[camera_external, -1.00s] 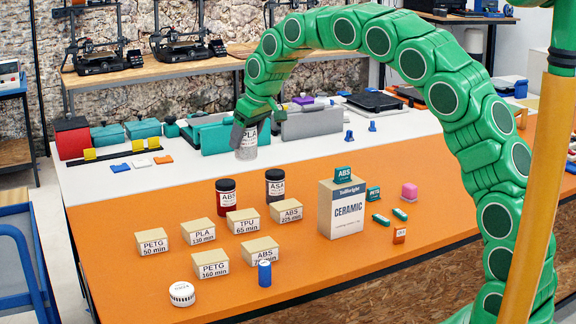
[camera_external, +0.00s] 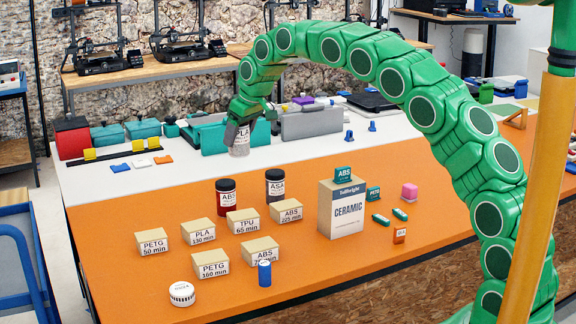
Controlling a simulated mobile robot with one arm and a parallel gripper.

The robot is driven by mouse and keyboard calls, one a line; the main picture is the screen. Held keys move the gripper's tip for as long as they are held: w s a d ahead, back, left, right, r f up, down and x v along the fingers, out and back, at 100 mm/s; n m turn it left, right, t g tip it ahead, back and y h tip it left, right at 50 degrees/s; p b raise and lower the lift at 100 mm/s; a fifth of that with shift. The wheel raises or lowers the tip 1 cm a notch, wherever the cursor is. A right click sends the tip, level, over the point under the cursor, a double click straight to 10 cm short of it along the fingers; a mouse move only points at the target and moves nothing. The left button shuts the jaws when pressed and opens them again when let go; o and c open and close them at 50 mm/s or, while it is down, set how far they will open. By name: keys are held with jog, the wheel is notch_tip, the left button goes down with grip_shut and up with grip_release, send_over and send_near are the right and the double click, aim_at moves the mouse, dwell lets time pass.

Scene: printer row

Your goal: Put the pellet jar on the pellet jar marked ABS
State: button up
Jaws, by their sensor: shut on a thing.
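My gripper (camera_external: 240,126) is shut on a clear-grey pellet jar marked PLA (camera_external: 240,146). It holds the jar upright near the boundary of the white and orange table areas, behind the dark jars. The pellet jar marked ABS (camera_external: 226,198) is dark red with a black lid and stands upright on the orange surface, in front of and below the held jar. The two jars are apart. The fingers partly hide the top of the held jar.
A dark jar marked ASA (camera_external: 275,187) stands right of the ABS jar. Several labelled boxes, including TPU (camera_external: 243,222), stand in front. A tall CERAMIC box (camera_external: 341,210) stands to the right. A teal bin (camera_external: 212,138) and a grey bin (camera_external: 311,122) lie behind.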

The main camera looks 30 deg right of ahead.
jog(key=shift+w+a+f, duration=0.2)
jog(key=shift+w+f, duration=0.2)
jog(key=shift+w, duration=0.35)
jog(key=w+a+f, duration=0.1)
jog(key=w+f, duration=0.4)
jog(key=shift+f, duration=0.2)
jog(key=shift+a, duration=0.1)
jog(key=shift+w+f, duration=0.2)
jog(key=shift+f, duration=1.7)
jog(key=shift+f, duration=0.1)
jog(key=o, duration=1.2)
